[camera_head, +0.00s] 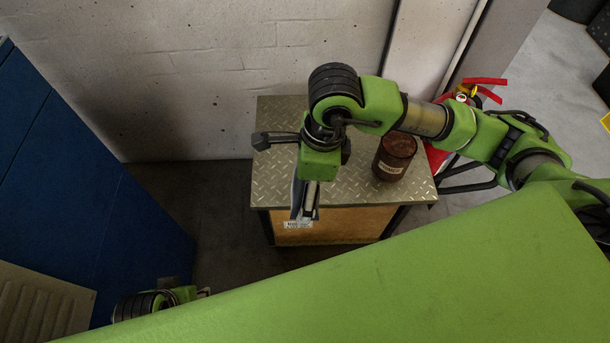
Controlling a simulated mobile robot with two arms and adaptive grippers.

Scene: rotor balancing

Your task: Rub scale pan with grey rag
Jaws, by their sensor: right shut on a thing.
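My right gripper (306,208) points down at the front left edge of the metal-topped table. It is shut on a narrow grey thing (296,197) that looks like the grey rag, partly hidden by the gripper. I cannot make out the scale pan in this view. My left gripper (204,292) is low at the left, mostly hidden behind my green body, and its jaws cannot be made out.
The table (355,193) has a tread-plate top and a wooden front. A dark brown labelled can (394,158) stands on its right side. Blue cabinets (85,190) stand left and a white brick wall (200,70) behind.

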